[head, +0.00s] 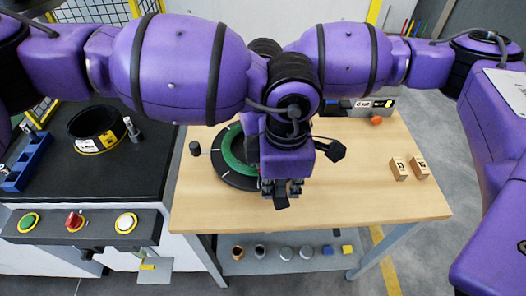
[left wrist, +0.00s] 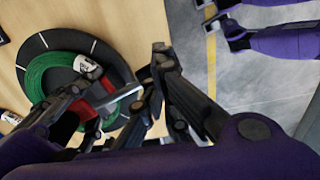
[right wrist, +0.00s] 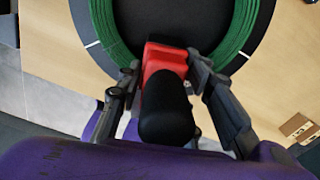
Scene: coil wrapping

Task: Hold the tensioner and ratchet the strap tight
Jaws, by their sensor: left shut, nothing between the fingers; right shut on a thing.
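The green coil (head: 231,150) lies on a dark round base on the wooden table; it also shows in the left wrist view (left wrist: 51,70) and the right wrist view (right wrist: 239,30). The red tensioner with a black handle (right wrist: 166,112) is at the coil's near edge in the right wrist view. My right gripper (right wrist: 168,62) is shut on it, a finger on either side. My left gripper (head: 281,192) is low over the table beside the coil's near right side, shut and empty. In the left wrist view its fingers (left wrist: 160,62) are close beside the tensioner (left wrist: 92,106). The strap cannot be made out.
Two wooden blocks (head: 408,168) stand at the table's right (head: 335,212). A black cart (head: 65,172) on the left holds a black ring (head: 95,128), a blue bin (head: 27,160) and a button panel (head: 80,224). The table's front right is clear.

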